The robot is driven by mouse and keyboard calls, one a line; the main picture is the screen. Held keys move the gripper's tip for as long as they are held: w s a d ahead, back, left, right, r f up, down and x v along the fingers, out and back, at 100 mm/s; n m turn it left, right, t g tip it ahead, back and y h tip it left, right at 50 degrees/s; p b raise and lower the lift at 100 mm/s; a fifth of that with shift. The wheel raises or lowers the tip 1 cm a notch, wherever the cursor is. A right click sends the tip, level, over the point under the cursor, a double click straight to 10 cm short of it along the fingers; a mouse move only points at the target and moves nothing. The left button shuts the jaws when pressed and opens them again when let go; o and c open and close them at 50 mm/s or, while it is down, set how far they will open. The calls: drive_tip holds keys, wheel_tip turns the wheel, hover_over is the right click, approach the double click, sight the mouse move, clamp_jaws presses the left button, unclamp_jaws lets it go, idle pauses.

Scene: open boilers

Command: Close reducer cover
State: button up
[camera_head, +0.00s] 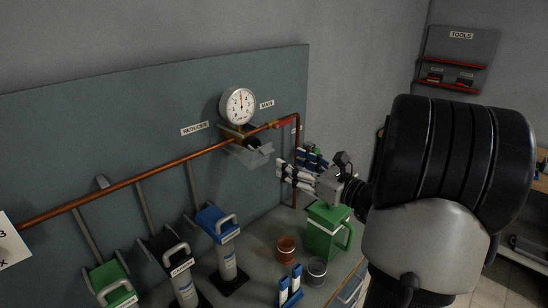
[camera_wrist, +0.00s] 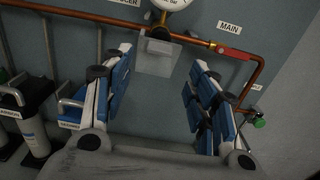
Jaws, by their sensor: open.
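The reducer cover (camera_head: 249,155) is a small grey flap below the round white gauge (camera_head: 238,105) on the copper pipe. It stands open, sloping down and outward, and a dark reducer knob (camera_head: 252,142) is exposed above it. In the wrist view the cover (camera_wrist: 155,65) shows between my fingers but farther off, with the dark knob (camera_wrist: 160,34) at its top. My gripper (camera_head: 287,168) is open and empty, with blue and white finger pads. It is to the right of and slightly below the cover, apart from it. It also shows in the wrist view (camera_wrist: 163,62).
The copper pipe (camera_head: 130,184) runs across the panel and turns down at the right by a red valve handle (camera_wrist: 236,54). Space directly before the cover looks clear.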

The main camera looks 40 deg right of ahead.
sight(270, 153)
drive_tip(key=w, duration=0.7)
drive_tip(key=shift+w+a, duration=0.25)
drive_tip(key=shift+a, duration=0.05)
drive_tip(key=shift+c, duration=0.3)
clamp_jaws()
